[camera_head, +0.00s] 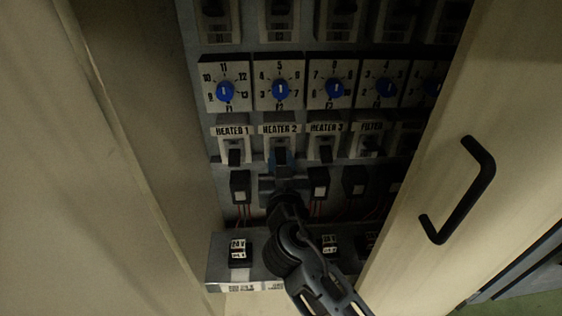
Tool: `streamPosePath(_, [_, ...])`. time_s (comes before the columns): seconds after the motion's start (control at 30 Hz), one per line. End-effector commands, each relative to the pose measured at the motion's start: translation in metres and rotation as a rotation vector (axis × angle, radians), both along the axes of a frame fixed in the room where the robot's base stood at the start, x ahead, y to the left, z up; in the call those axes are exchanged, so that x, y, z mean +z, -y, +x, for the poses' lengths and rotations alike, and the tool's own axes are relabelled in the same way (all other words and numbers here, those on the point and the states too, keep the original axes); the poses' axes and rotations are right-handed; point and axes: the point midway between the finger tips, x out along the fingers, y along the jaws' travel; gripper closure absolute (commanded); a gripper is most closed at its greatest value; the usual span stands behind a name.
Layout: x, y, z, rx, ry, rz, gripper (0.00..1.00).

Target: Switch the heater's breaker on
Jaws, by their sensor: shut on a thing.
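A row of labelled breakers sits in the open cabinet: Heater 1 (233,143), Heater 2 (280,142), Heater 3 (326,142) and Filter (370,141). Each has a pale housing. The black levers of Heater 1 and Heater 3 show low on their housings. My gripper (281,163) reaches up from below to the Heater 2 breaker and is shut on its lever. The fingers hide most of that lever, so its position cannot be told.
Blue rotary dials (280,89) line the row above. Below are black connectors with red wires and a grey ledge (222,270) with a 24 V unit (239,252). The cabinet door (505,130) with its black handle (478,195) stands open at right. A side wall closes the left.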

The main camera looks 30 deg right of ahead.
Motion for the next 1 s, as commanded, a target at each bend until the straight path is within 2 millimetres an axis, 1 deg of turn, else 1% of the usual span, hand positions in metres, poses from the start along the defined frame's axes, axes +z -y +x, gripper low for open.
streamPosePath(0.23, [0.001,0.000,0.000,0.000,-0.005,0.002,1.00])
streamPosePath(0.47, [0.008,-0.001,-0.001,0.000,-0.048,0.021,1.00])
streamPosePath(0.67, [0.016,-0.001,-0.002,0.000,-0.132,0.055,1.00])
streamPosePath(1.0, [0.027,-0.001,-0.002,0.000,-0.323,0.132,1.00])
